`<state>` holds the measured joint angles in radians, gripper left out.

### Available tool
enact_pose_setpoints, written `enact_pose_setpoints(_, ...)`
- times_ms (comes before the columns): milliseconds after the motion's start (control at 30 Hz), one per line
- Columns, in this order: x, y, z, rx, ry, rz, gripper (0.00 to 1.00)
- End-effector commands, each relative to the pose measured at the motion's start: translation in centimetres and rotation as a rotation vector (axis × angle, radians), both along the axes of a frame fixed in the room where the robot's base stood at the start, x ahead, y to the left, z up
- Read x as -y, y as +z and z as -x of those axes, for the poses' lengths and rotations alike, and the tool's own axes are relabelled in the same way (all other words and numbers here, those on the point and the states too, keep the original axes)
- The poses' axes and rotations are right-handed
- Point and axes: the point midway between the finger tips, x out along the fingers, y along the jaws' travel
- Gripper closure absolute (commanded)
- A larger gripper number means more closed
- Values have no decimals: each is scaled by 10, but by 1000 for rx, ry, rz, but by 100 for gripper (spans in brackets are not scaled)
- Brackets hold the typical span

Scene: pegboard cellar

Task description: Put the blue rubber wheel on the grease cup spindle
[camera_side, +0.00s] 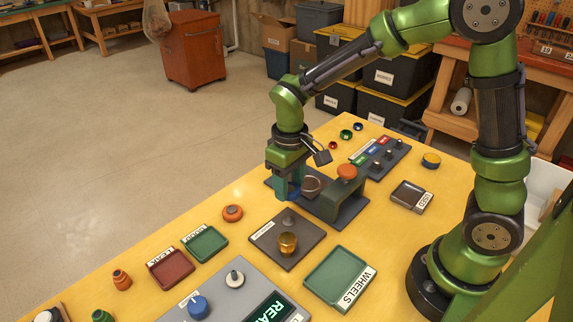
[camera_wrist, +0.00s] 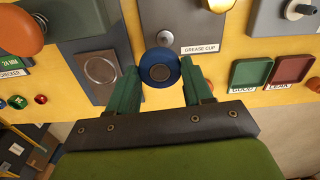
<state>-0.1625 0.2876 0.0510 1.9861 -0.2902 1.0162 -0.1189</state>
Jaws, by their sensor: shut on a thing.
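My gripper (camera_side: 287,190) is shut on the blue rubber wheel (camera_wrist: 160,77), with one green finger on each side of it in the wrist view (camera_wrist: 160,69). In the side view the wheel (camera_side: 293,195) shows as a blue patch at the fingertips, partly hidden. The grease cup plate (camera_side: 268,245) is dark grey, with an amber cup (camera_side: 288,242) and a small grey spindle (camera_side: 289,220). In the wrist view the spindle (camera_wrist: 165,38) shows just above the wheel, apart from the cup. The wheel is off the spindle; its height is hard to tell.
A press with an orange knob (camera_side: 347,171) stands right beside my gripper. The green WHEELS tray (camera_side: 340,275), GOOD tray (camera_side: 204,243), LEAK tray (camera_side: 170,268) and USED tray (camera_side: 411,197) lie around. An orange wheel (camera_side: 232,213) sits on the yellow table.

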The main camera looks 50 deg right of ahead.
Motion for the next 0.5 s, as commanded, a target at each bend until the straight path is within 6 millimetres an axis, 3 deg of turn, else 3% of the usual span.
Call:
enact_pose_setpoints(100,-9,-4,5,1,43,1,85)
enact_pose_setpoints(500,-9,-37,6,-2,43,0,85)
